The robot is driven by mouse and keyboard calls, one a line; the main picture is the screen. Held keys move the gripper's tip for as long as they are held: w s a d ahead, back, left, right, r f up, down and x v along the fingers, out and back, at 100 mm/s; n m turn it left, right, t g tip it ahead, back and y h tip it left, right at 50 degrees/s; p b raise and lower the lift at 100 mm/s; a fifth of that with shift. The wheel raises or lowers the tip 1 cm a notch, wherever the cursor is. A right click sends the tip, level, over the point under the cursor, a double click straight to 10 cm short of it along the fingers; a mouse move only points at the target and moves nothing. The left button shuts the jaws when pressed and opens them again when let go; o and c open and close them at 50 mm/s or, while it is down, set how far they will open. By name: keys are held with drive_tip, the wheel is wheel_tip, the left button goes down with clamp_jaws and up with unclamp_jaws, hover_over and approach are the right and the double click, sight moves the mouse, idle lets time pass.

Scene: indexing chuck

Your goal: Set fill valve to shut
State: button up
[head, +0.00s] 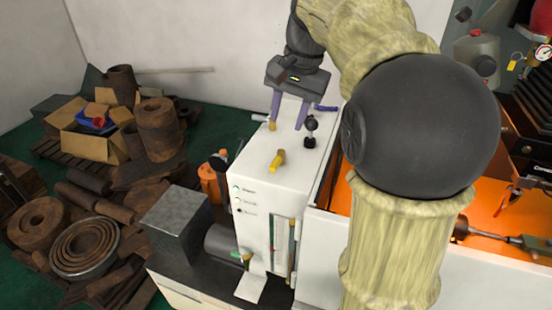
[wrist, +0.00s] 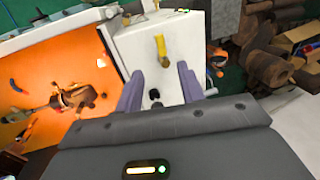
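My gripper (head: 287,124) hangs over the top of a white cabinet (head: 247,186). Its two purple fingers are spread with nothing between their tips; it also shows open in the wrist view (wrist: 160,69). A yellow handle (head: 277,160) stands on the cabinet top, nearer the front than the fingers, and shows beyond the fingertips in the wrist view (wrist: 161,47). A black knob (head: 310,125) stands right of the fingers in the head view. I cannot tell which control is the fill valve; the front labels (head: 240,200) are too small to read.
A purple lever (head: 325,108) and a pale lavender one (head: 260,117) stick out at the cabinet's back edges. An orange machine bay (head: 487,200) lies to the right, partly behind my arm. Rusty metal parts (head: 157,125) lie on the floor at left.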

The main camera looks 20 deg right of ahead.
sight(275, 163)
drive_tip(key=f, duration=0.4)
drive_tip(key=w+a+f, duration=0.1)
drive_tip(key=f, duration=0.3)
drive_tip(key=a+f+p, duration=0.1)
drive_tip(key=f, duration=0.3)
drive_tip(key=shift+w+f, duration=0.35)
drive_tip(key=shift+f, duration=0.05)
clamp_jaws()
